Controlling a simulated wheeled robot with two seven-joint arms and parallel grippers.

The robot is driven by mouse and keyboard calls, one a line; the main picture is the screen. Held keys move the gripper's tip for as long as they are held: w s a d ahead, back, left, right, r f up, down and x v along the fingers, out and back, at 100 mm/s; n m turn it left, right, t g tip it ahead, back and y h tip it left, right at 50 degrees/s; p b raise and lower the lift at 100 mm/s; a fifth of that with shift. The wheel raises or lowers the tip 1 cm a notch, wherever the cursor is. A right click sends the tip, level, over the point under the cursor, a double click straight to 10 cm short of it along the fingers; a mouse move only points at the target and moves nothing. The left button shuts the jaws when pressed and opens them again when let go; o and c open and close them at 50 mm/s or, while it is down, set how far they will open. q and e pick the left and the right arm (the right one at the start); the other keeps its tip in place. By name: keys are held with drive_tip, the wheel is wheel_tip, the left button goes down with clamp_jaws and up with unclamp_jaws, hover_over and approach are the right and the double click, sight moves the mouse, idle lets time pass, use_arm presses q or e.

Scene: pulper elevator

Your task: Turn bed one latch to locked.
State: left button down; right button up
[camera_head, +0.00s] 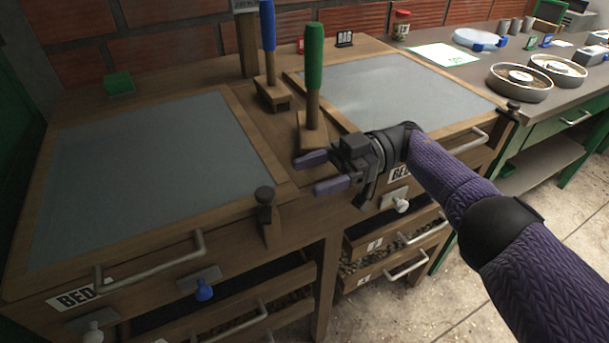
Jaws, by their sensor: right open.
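Two beds with grey tops stand side by side, the left bed (255,142) and the right bed (472,122). Their front labels start with "BED"; I cannot read the numbers. A dark, round-topped latch (264,196) sits at the left bed's front right corner. A similar latch (513,107) sits at the right bed's front right corner. I cannot tell whether either is locked. My right gripper (321,172) is open and empty, its fingers pointing left. In the picture it is right of the left bed's latch, apart from it. My left gripper is out of view.
A green-handled lever (314,58) and a blue-handled lever (268,28) rise between the beds. Bar handles (155,266), a blue knob (204,290) and a white knob (401,205) project in front. Round trays (520,84) stand at the right.

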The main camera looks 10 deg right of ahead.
drive_tip(key=m+t+h+p, duration=0.6)
drive_tip(key=m+t+p, duration=0.8)
drive_tip(key=t+p, duration=0.4)
approach(272, 199)
drive_tip(key=w+a+t+b, duration=0.1)
drive_tip(key=x, duration=0.3)
drive_tip(key=b+x, duration=0.1)
drive_tip(key=x, duration=0.2)
drive_tip(key=b+x, duration=0.1)
drive_tip(key=x, duration=0.1)
drive_tip(key=shift+w+a+f, duration=0.2)
drive_tip(key=shift+a+f, duration=0.15)
drive_tip(key=shift+f, duration=0.05)
drive_tip(key=shift+w+a+r+b, duration=0.1)
drive_tip(key=shift+w+a+b, duration=0.25)
drive_tip(key=shift+w, duration=0.1)
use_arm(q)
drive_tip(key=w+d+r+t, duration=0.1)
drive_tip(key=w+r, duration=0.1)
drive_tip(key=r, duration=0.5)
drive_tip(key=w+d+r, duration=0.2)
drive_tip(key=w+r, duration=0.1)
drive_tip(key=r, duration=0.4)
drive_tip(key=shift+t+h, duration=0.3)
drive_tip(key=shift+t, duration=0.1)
use_arm(e)
drive_tip(key=shift+y, duration=0.3)
clamp_jaws()
